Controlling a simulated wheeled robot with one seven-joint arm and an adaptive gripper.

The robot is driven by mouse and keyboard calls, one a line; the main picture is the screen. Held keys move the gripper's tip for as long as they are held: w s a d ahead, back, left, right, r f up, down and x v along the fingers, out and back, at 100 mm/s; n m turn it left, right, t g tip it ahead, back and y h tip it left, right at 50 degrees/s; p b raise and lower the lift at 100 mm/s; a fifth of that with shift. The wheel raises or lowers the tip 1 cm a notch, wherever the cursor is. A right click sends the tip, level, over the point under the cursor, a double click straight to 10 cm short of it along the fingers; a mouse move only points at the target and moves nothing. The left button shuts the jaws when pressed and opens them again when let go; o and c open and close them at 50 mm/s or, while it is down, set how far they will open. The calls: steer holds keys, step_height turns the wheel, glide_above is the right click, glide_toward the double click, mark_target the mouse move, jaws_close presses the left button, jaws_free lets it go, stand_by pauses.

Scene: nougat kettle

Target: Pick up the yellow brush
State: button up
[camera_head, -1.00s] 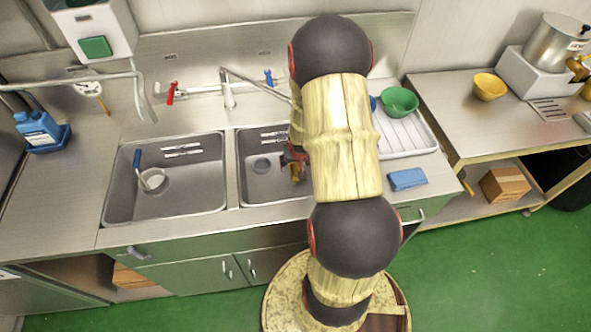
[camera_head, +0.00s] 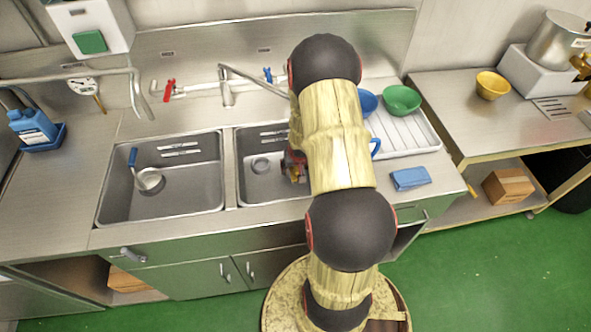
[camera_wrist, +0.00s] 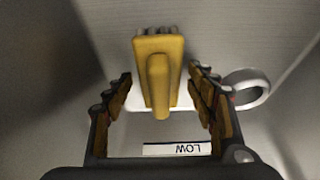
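The yellow brush (camera_wrist: 158,72) shows in the wrist view, a rectangular block with a raised handle along its middle and pale bristles at its far end. It lies ahead of and between my gripper's (camera_wrist: 160,92) two fingers. The fingers are wide apart, with gaps on both sides of the brush, and I see no contact. In the head view my gripper (camera_head: 293,166) is over the right sink basin, mostly hidden behind my arm. The brush cannot be made out clearly there.
The left basin (camera_head: 120,192) holds a blue-handled strainer (camera_head: 149,180). A faucet (camera_head: 227,92) stands behind the basins.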

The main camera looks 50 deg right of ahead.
mark_target(297, 172)
steer(key=c, duration=1.3)
steer(key=shift+o, duration=0.2)
steer(key=shift+r, duration=0.1)
steer(key=shift+r+p, duration=0.45)
steer(key=shift+r, duration=0.1)
steer(key=shift+s+a+b, duration=0.35)
steer(key=shift+s+a, duration=0.9)
steer(key=shift+s, duration=0.2)
step_height(297, 172, up, 14)
steer(key=p, duration=0.9)
